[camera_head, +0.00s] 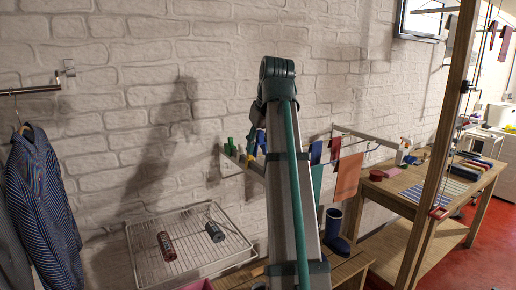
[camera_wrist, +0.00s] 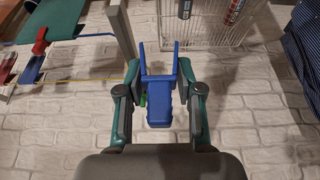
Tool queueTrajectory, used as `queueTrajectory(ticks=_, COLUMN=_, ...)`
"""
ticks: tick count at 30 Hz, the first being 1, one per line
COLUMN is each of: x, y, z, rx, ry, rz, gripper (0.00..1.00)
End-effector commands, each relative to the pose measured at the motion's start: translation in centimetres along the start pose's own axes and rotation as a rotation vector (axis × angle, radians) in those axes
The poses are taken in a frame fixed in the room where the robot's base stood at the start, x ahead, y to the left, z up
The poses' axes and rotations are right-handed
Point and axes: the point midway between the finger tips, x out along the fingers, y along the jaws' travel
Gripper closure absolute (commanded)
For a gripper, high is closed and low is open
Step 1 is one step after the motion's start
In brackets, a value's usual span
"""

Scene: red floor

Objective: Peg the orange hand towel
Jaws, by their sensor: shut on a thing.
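My gripper (camera_wrist: 160,92) is shut on a blue peg (camera_wrist: 159,115) in the wrist view. The peg's two prongs point away from my wrist, apart from any cloth. In the head view my arm hides most of my gripper; a bit of blue (camera_head: 261,141) shows beside the arm. The orange hand towel (camera_head: 347,178) hangs from the wall rack, right of my arm. A teal cloth (camera_head: 316,183) hangs left of it, partly behind my arm. In the wrist view a green cloth (camera_wrist: 52,18) and a red peg (camera_wrist: 40,44) are at upper left.
A white wire tray (camera_head: 140,258) holds two cans at lower left. A striped shirt (camera_head: 45,190) hangs at far left. A wooden post (camera_head: 443,130) and a workbench (camera_head: 475,190) stand right. Blue boots (camera_head: 334,226) are below the towel.

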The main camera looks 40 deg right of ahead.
Motion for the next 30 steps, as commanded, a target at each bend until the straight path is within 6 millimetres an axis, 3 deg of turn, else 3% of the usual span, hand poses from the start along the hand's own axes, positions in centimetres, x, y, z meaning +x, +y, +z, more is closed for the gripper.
queueTrajectory(ticks=14, x=-0.4, y=-0.1, z=0.0, rx=0.0, ry=0.001, rz=0.0, gripper=0.86)
queueTrajectory(ticks=30, x=-3.8, y=-0.1, z=-1.5, rx=0.0, ry=0.002, rz=0.001, gripper=0.86)
